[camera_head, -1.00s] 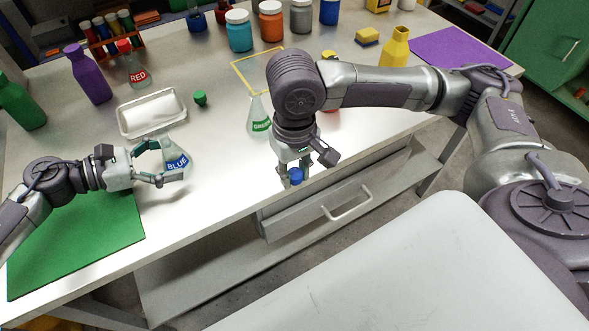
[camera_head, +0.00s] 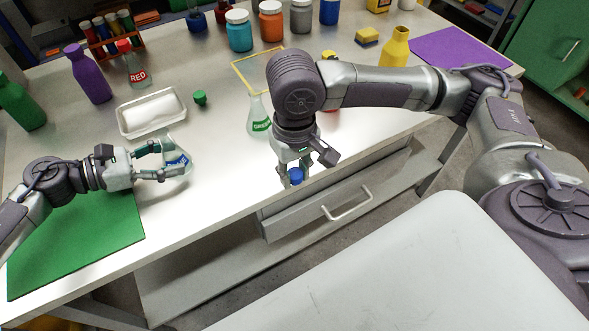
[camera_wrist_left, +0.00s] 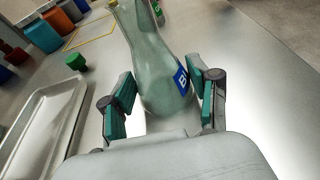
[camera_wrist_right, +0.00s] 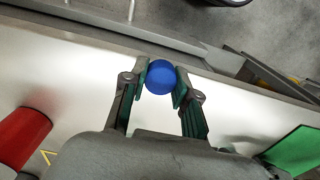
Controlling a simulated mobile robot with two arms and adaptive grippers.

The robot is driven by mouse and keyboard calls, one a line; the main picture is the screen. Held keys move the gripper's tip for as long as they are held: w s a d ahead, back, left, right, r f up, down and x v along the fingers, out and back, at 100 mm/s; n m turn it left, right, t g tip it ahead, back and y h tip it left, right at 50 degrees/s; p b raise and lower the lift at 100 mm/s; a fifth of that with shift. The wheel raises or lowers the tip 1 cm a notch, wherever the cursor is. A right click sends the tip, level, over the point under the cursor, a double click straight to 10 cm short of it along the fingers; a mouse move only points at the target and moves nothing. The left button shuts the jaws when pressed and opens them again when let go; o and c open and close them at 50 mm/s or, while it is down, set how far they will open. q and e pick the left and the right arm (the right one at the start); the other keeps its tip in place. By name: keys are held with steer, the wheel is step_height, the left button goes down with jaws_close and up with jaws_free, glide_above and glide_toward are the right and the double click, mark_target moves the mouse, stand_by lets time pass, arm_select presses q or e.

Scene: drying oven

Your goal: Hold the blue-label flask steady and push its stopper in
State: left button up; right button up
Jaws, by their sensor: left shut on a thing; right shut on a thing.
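The clear flask with the blue label (camera_head: 177,159) stands on the bench at the left, below the white tray. My left gripper (camera_head: 181,162) is shut on its body from the left, one finger on each side. The left wrist view shows the flask (camera_wrist_left: 156,65) between the green-padded fingers (camera_wrist_left: 163,88), its label partly behind the right finger. My right gripper (camera_wrist_right: 160,85) is shut on a round blue stopper (camera_wrist_right: 160,77). In the head view, this stopper (camera_head: 296,176) hangs near the bench's front edge, well right of the flask and apart from it.
The white tray (camera_head: 125,125) lies behind the flask, with a small green stopper (camera_head: 200,98) to its right. A green-label flask (camera_head: 259,115) stands left of my right arm. A green mat (camera_head: 75,243) lies under my left arm. The bench between my grippers is clear.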

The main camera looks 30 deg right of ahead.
stand_by(0.3)
steer(key=w+a+r, duration=1.5)
steer(key=w+a, duration=0.1)
steer(key=a, duration=0.3)
steer(key=shift+w+f, duration=0.1)
steer(key=shift+f, duration=2.05)
steer(key=shift+f, duration=1.2)
steer(key=o, duration=0.9)
steer(key=shift+c, duration=0.2)
steer(key=shift+r, duration=0.1)
arm_select(q)
steer(key=shift+f, duration=0.1)
arm_select(e)
steer(key=shift+r, duration=2.45)
